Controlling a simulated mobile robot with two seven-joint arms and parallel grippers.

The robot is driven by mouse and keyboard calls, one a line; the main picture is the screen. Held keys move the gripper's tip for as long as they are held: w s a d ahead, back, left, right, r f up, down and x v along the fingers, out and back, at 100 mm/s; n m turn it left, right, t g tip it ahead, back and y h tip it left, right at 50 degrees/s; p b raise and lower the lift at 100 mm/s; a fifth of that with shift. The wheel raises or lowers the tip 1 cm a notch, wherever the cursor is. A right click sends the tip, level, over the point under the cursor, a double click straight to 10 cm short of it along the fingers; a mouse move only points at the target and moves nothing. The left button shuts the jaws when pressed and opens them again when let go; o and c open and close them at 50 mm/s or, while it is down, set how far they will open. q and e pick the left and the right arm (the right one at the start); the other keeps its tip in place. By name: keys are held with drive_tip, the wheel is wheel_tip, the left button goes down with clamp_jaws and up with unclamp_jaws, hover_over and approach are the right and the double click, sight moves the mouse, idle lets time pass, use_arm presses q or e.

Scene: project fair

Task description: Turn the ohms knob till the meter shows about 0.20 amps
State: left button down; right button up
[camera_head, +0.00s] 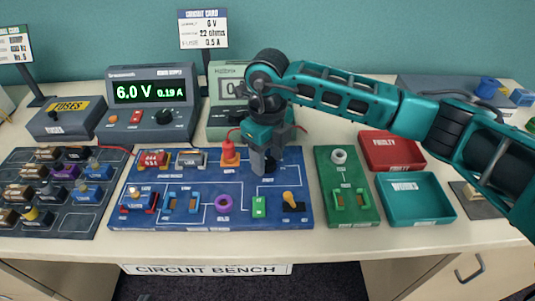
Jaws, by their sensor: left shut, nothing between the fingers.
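The power supply (153,98) stands at the back left. Its green display (150,93) reads 6.0 V and 0.19 A. The blue circuit board (190,197) lies in front of it. My right gripper (264,168) points down at the upper right part of this board, with its arm coming in from the right. Its fingers are around or directly over a dark part there, which may be the ohms knob. The gripper hides most of that part and its label, and whether the jaws grip it is unclear. My left gripper is not in view.
A grey-green meter (228,102) stands behind my right gripper, partly covered. A green board (345,209), a red tray (392,137) and a teal tray (450,212) lie to the right. A dark parts board (75,218) lies left. A circuit card (204,29) stands behind.

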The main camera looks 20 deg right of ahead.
sight(268, 160)
drive_tip(key=c, duration=0.8)
drive_tip(key=shift+f+n+b, duration=0.15)
drive_tip(key=shift+n+b, duration=0.25)
drive_tip(key=shift+b, duration=0.3)
drive_tip(key=shift+n+b, duration=0.3)
drive_tip(key=shift+n, duration=0.2)
drive_tip(key=shift+r, duration=0.2)
drive_tip(key=o, duration=1)
wheel_tip(268, 160, up, 13)
drive_tip(key=shift+f, duration=0.1)
